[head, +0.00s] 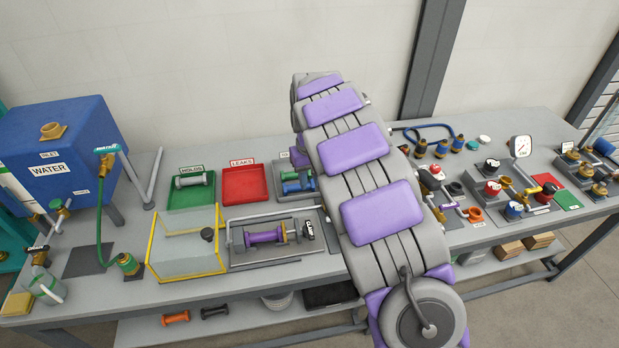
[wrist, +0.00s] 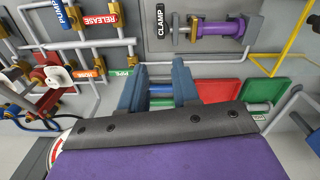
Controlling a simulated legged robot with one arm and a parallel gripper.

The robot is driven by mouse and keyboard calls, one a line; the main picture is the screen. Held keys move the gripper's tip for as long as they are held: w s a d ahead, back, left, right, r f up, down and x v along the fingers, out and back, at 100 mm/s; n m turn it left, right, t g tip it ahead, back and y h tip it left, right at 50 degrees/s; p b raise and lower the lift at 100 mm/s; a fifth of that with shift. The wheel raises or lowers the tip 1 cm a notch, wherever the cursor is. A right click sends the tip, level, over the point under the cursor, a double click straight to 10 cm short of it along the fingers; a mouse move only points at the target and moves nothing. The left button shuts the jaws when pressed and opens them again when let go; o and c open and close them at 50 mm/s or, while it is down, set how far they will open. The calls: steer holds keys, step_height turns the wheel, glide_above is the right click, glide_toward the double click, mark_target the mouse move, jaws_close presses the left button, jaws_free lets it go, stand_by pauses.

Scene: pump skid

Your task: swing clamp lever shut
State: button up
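The clamp lever (head: 307,231) has a black handle with a white CLAMP label. It stands at the right end of a grey fixture plate (head: 240,257) that holds a purple spool (head: 264,237) with brass fittings. In the wrist view the lever (wrist: 160,30) is at the top, left of the purple spool (wrist: 218,24). My gripper (wrist: 158,88) shows two blue-grey fingers, spread apart with nothing held between them. The lever is ahead of the fingertips, apart from them. In the head view my gripper is mostly hidden behind my arm.
A yellow-framed clear guard (head: 187,244) stands left of the fixture. Behind are a green tray (head: 191,190), a red tray (head: 244,184) and a grey tray of blue and green pieces (head: 297,182). Pipes and valves (head: 490,190) crowd the right side.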

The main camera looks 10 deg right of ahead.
steer(key=shift+r, duration=0.1)
step_height(320, 180, up, 17)
steer(key=p, duration=0.2)
stand_by(0.3)
steer(key=s+d+f+m+b, duration=0.1)
steer(key=s+d+m+b, duration=0.1)
steer(key=s, duration=1.8)
steer(key=s+f+g+b, duration=0.1)
steer(key=s+f, duration=0.4)
steer(key=s, duration=0.7)
steer(key=s+a+f+b, duration=0.1)
steer(key=s+f, duration=0.5)
steer(key=s, duration=0.6)
steer(key=shift+a+f+g, duration=0.3)
steer(key=shift+g, duration=0.1)
steer(key=shift+c, duration=0.3)
